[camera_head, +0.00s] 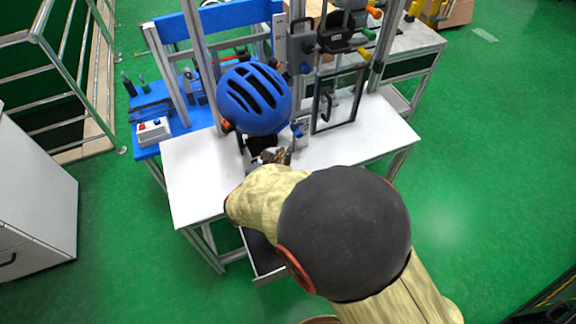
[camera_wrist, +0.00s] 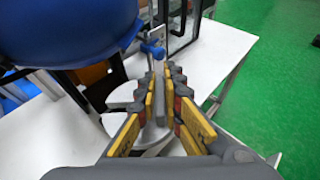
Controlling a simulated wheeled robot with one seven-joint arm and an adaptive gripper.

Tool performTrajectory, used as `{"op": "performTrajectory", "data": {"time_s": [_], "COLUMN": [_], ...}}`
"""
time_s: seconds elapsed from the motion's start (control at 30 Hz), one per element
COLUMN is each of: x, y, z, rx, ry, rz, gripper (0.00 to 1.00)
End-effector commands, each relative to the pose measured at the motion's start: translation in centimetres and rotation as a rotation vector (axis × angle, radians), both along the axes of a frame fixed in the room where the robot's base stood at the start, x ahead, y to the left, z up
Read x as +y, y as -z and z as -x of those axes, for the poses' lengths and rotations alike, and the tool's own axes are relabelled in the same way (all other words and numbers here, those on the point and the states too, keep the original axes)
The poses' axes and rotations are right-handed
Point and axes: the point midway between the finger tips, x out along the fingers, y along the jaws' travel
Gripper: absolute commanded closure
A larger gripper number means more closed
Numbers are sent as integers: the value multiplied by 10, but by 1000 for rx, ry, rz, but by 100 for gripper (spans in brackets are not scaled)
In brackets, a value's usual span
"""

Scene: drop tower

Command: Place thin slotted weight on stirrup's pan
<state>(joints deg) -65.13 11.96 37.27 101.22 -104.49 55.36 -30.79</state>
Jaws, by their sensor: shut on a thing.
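My gripper (camera_wrist: 164,78) is shut on a thin grey metal disc, the slotted weight (camera_wrist: 154,134), whose edge shows between the yellow finger pads in the wrist view. Its slot cannot be made out. An upright metal piece with a blue knob (camera_wrist: 152,48), which looks like part of the stirrup, stands just beyond the fingertips. Grey round plates (camera_wrist: 119,95) show left of the fingers; I cannot tell which is the pan. In the head view my gripper (camera_head: 276,156) is small, partly hidden by my arm, and over the white table below the helmet.
A blue helmet (camera_head: 254,98) hangs in the tower just beyond my gripper and fills the upper left of the wrist view (camera_wrist: 65,30). A dark-framed clear panel (camera_head: 338,99) stands to the right. The white table (camera_head: 365,137) is bare at its right end.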

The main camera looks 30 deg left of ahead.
Motion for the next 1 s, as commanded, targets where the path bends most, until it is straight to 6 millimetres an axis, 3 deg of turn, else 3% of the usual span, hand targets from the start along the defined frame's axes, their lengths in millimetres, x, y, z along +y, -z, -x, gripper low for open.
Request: {"op": "performTrajectory", "data": {"time_s": [0.2, 0.57, 0.83, 1.0], "x": [19, 30, 34, 34], "y": [33, 49, 82, 86], "z": [-20, -31, -35, -35], "rx": [-4, -5, -4, -5], "ry": [3, 1, 2, 2], "rz": [-4, -3, -2, -4], "gripper": [100, 100, 100, 100]}}
